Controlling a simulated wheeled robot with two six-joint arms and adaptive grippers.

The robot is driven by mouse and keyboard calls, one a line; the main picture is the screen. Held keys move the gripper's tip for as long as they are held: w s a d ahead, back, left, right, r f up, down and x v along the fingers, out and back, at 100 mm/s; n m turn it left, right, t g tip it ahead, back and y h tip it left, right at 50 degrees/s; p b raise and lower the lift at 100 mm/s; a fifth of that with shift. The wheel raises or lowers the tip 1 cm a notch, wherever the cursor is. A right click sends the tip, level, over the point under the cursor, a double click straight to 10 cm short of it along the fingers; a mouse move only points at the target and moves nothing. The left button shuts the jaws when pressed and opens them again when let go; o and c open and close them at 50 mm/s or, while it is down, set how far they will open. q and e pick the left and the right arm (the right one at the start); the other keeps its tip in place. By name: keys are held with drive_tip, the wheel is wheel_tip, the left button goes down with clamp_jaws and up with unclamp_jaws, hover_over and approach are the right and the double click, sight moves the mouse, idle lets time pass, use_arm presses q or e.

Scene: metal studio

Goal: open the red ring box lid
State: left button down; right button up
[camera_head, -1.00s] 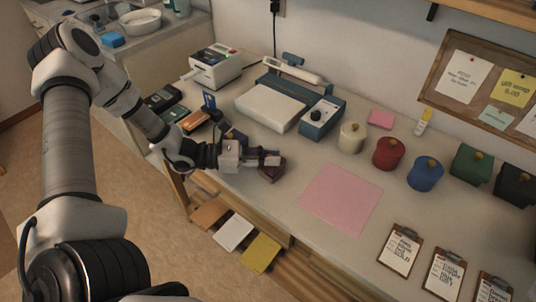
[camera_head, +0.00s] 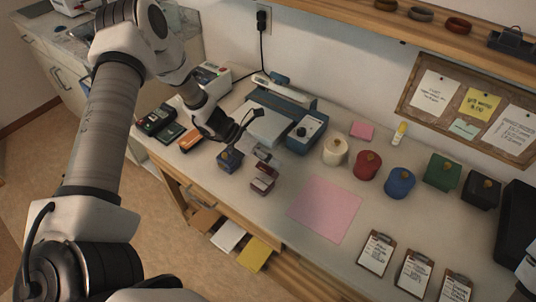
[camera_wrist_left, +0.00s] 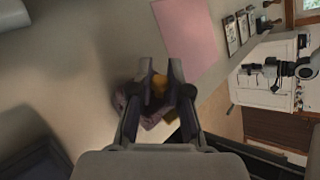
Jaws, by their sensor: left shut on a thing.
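The small dark red ring box (camera_head: 262,183) stands on the bench left of the pink sheet. My left gripper (camera_head: 262,156) comes down over its back side, with the wrist above and behind it. In the left wrist view the fingers (camera_wrist_left: 160,78) are closed around a small yellow-orange piece (camera_wrist_left: 159,86) at the box. Dark red parts of the box (camera_wrist_left: 150,122) show behind and beside the fingers. The fingers hide much of the lid, and I cannot tell how far it is raised. My right gripper (camera_wrist_left: 252,68) is small and far off in the wrist view.
A scale (camera_head: 262,128) is behind. The pink sheet (camera_head: 325,209) lies flat and clear.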

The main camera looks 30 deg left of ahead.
use_arm(q)
drive_tip(key=shift+w+n+g+p, duration=0.45)
drive_tip(key=shift+g+p, duration=0.25)
drive_tip(key=shift+p, duration=0.1)
drive_tip(key=shift+w+d+f+n+g+y+p, duration=0.1)
drive_tip(key=shift+w+f+n+g+y+p, duration=0.25)
drive_tip(key=shift+g, duration=0.35)
drive_tip(key=shift+w+f+n+g, duration=0.3)
drive_tip(key=shift+w+f+g, duration=0.1)
drive_tip(key=shift+g, duration=0.2)
drive_tip(key=shift+w+f+n+g+y+b, duration=0.3)
drive_tip(key=shift+n+g+b, duration=0.2)
drive_tip(key=shift+g+b, duration=0.35)
use_arm(e)
drive_tip(key=shift+r, duration=0.9)
use_arm(q)
drive_tip(key=shift+d, duration=0.1)
drive_tip(key=c, duration=1.1)
unclamp_jaws()
